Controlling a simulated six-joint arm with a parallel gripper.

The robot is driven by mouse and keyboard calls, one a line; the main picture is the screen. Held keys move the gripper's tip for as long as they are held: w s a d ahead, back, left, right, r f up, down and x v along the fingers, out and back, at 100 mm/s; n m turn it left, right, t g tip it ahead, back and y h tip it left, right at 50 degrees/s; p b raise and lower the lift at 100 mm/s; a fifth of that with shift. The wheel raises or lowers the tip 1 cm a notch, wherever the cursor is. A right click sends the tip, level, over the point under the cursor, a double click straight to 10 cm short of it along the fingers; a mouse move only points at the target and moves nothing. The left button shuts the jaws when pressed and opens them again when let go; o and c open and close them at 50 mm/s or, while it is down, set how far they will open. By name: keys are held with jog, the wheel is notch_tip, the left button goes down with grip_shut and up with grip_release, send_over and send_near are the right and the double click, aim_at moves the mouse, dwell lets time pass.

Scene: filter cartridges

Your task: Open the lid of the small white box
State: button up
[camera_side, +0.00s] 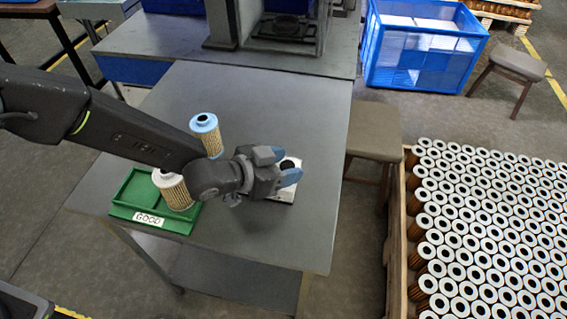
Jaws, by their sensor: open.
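The small white box (286,193) sits on the grey table near its right edge. It is partly hidden behind my gripper, and a dark round spot shows on its upper part. I cannot tell whether its lid is open or shut. My gripper (283,167) is open, with its blue-tipped fingers over or just in front of the box. No object shows between the fingers, and I cannot tell if they touch the box.
A green tray (125,211) marked GOOD holds a white-topped filter cartridge (175,192). A blue-topped cartridge (206,132) stands behind my arm. A stool (374,130) is beside the grey table (265,245). Many cartridges fill a wooden crate (397,250) at right.

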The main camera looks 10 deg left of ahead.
grip_shut()
dwell(0.4)
